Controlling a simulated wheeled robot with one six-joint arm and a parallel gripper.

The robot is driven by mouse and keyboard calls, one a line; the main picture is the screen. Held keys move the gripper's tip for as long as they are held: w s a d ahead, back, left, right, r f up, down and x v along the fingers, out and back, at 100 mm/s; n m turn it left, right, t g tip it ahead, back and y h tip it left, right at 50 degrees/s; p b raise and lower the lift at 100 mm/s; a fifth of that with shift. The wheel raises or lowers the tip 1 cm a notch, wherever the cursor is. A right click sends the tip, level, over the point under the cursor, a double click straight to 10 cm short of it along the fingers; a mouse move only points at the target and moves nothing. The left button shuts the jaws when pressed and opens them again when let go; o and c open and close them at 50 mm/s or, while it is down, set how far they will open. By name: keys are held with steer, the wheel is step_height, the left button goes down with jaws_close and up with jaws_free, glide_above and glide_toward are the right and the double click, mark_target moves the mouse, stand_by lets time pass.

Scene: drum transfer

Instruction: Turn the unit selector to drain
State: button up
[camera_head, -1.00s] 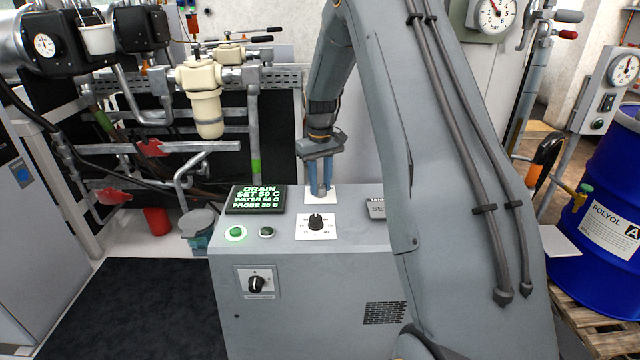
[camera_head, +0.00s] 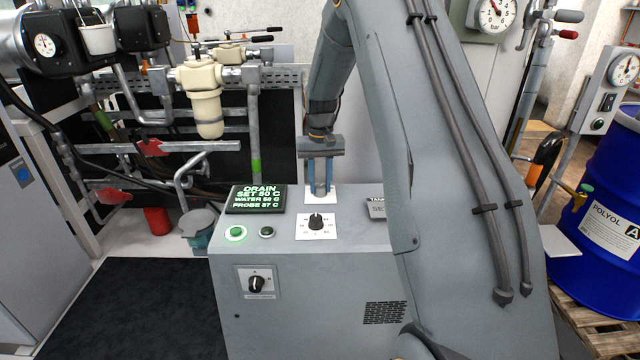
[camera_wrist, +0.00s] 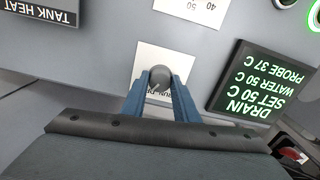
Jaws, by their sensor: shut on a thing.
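My gripper (camera_head: 320,188) points down at the top of the grey control unit (camera_head: 290,260), over a white label plate (camera_head: 321,200). In the wrist view its blue fingers (camera_wrist: 160,100) are closed around a round grey selector knob (camera_wrist: 160,76) on that white plate (camera_wrist: 148,57). The plate's lettering is mostly hidden by the fingers. The display (camera_head: 256,199) reads DRAIN, SET 50 C, WATER 50 C, PROBE 37 C; it also shows in the wrist view (camera_wrist: 262,90).
A black dial (camera_head: 316,222) on a white scale sits in front of my gripper. Two green buttons (camera_head: 236,233) lie to the left. A second selector (camera_head: 256,284) is on the front face. A tank heat display (camera_head: 377,208) is beside my arm. A blue drum (camera_head: 612,200) stands right.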

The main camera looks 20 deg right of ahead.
mark_target(320, 186)
steer(key=shift+w+r, duration=0.1)
steer(key=o, duration=1.1)
steer(key=shift+c, duration=0.2)
step_height(320, 186, up, 8)
steer(key=shift+f+b, duration=0.1)
steer(key=shift+b, duration=0.75)
steer(key=shift+n, duration=0.7)
steer(key=s+a, duration=0.2)
steer(key=s, duration=0.2)
steer(key=s+a+f, duration=0.1)
steer(key=s+a, duration=0.2)
steer(key=s, duration=0.1)
steer(key=s+a, duration=0.3)
steer(key=s, duration=0.1)
steer(key=shift+s+a+f, duration=0.1)
steer(key=shift+s+f, duration=0.05)
steer(key=shift+s, duration=0.25)
steer(key=s+a+f+n, duration=0.1)
steer(key=s+a+f, duration=0.1)
steer(key=s, duration=0.7)
steer(key=s+a+f, duration=0.2)
steer(key=s+a, duration=0.2)
steer(key=s, duration=0.6)
steer(key=shift+n+t, duration=0.3)
steer(key=shift+n, duration=0.1)
